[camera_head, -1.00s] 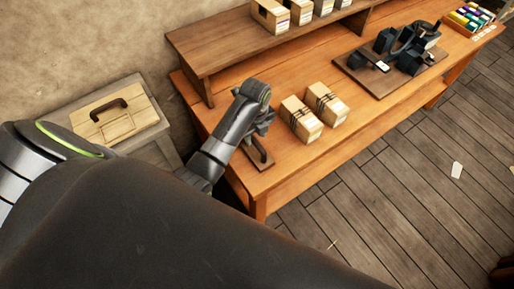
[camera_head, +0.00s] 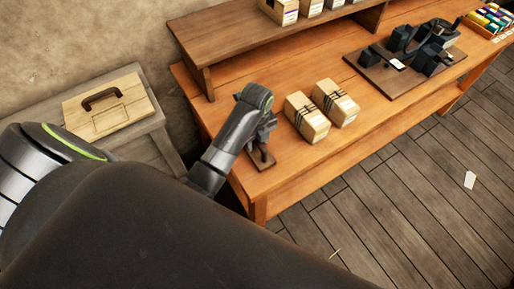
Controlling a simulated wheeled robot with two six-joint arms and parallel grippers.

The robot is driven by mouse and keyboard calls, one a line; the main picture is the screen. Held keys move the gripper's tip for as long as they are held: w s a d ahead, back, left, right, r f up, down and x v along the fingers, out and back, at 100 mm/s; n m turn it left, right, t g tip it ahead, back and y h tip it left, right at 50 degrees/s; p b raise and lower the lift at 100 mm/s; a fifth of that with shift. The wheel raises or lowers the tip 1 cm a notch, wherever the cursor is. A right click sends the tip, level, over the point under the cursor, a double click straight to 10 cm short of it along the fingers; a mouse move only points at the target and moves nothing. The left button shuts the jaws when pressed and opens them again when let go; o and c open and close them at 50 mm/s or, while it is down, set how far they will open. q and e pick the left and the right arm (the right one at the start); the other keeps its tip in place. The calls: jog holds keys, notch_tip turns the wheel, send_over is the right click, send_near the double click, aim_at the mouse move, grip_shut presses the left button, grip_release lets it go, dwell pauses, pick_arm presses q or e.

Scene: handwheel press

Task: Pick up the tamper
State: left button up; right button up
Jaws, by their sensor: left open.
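My left arm reaches in from the left over the orange wooden table. My left gripper (camera_head: 267,130) is open at the table's left end, pointing down. Just below it, a small dark upright piece that looks like the tamper (camera_head: 263,154) stands on a small brown board (camera_head: 257,165). The gripper and arm hide its upper part, and I cannot tell whether the fingers touch it. My right gripper is not in view.
Two strapped pale boxes (camera_head: 307,119) (camera_head: 336,103) stand just right of the gripper. A raised shelf (camera_head: 240,38) runs behind. A dark press (camera_head: 407,55) sits on a board farther right. A wooden lid with a handle (camera_head: 109,109) lies on a grey cabinet at left.

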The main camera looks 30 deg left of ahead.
pick_arm(q)
jog(key=c, duration=0.8)
grip_shut()
jog(key=shift+r, duration=0.15)
